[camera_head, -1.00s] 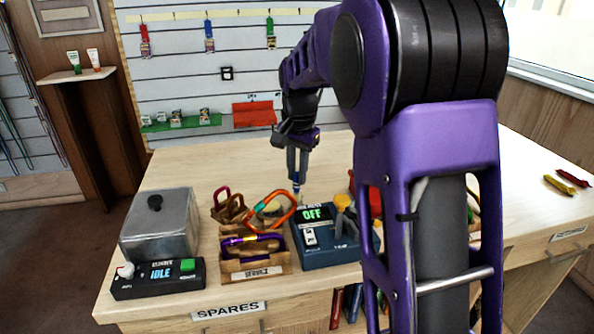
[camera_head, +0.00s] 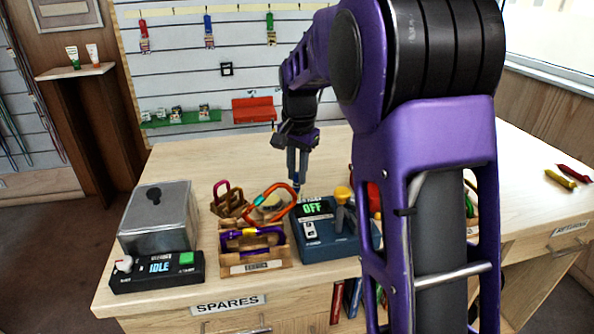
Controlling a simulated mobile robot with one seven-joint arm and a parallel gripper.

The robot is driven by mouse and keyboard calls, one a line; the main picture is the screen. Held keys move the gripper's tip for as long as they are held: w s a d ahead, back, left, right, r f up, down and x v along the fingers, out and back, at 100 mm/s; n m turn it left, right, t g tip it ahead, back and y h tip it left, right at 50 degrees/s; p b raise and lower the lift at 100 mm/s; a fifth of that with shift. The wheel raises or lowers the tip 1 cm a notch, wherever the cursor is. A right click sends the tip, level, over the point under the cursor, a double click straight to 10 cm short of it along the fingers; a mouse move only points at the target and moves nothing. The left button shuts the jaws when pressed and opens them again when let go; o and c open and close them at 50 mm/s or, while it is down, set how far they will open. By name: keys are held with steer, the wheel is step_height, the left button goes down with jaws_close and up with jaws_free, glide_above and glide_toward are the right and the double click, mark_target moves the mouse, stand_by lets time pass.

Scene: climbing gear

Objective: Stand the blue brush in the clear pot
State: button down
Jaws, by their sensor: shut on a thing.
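My gripper (camera_head: 297,168) points down over the bench, just behind the blue meter box. Its fingers are shut on a thin thing with a blue part (camera_head: 296,187) showing below the tips, which looks like the blue brush. Most of the brush is hidden by the fingers and the box. I cannot make out the clear pot; it may be hidden behind the box or my arm.
The meter box (camera_head: 330,245) reads OFF and has a yellow-topped lever (camera_head: 343,194). Left of it are an orange carabiner (camera_head: 262,216), a wooden tray (camera_head: 262,268) with a purple carabiner, and a grey metal box (camera_head: 157,222).

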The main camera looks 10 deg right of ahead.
steer(key=c, duration=0.7)
jaws_free()
steer(key=shift+r, duration=0.1)
steer(key=s+r+p, duration=0.1)
steer(key=r, duration=0.4)
steer(key=r+p, duration=0.1)
steer(key=r, duration=0.5)
steer(key=s+r+p, duration=0.1)
steer(key=r, duration=0.5)
steer(key=shift+s, duration=0.3)
steer(key=shift+a, duration=0.1)
